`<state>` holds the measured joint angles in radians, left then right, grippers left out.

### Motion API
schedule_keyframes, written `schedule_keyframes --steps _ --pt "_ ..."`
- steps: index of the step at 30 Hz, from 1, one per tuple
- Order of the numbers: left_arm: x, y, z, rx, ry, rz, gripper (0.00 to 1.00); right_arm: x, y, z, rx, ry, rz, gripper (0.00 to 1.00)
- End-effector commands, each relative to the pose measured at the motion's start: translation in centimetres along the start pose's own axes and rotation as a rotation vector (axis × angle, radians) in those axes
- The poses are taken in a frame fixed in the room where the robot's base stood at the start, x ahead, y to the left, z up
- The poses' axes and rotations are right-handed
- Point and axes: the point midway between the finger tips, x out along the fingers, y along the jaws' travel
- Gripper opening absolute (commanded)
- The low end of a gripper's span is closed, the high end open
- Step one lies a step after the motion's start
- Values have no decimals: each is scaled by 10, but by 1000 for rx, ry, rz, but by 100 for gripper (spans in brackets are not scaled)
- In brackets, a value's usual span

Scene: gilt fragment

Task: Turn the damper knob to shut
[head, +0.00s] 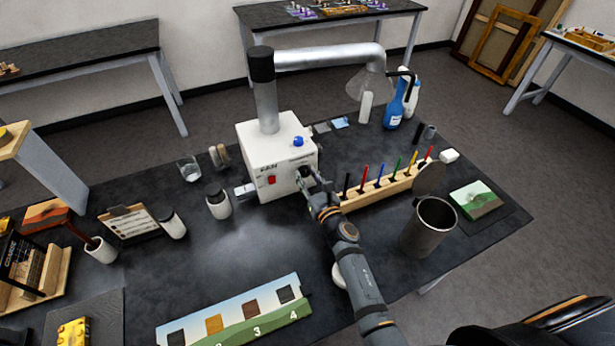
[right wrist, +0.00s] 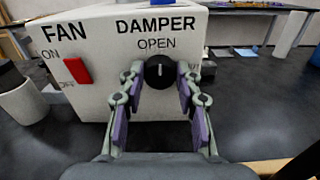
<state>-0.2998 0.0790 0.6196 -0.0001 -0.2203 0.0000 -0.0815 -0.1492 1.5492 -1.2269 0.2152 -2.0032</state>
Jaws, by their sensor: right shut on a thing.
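The damper knob (right wrist: 160,72) is a round black knob on the front of the white extractor box (head: 262,160). Its white pointer line stands upright, toward the printed word OPEN above it. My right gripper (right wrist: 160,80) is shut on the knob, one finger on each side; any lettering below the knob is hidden. In the head view my right gripper (head: 311,181) reaches the right part of the box's front and covers the knob. My left gripper is not in view.
The red fan switch (right wrist: 77,70) is left of the knob. A wooden rack (head: 385,187) with several coloured tools stands close to the right of my arm. A metal canister (head: 428,230) stands farther right. A white-bodied jar (head: 218,206) is left of the box.

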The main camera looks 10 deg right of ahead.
Motion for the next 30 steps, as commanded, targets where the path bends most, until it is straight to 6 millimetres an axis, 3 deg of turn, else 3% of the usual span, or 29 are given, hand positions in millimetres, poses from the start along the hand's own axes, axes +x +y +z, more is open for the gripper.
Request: schedule_keyframes --steps 30 --pt "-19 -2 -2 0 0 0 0 0 -3 -1 913 2 -1 2"
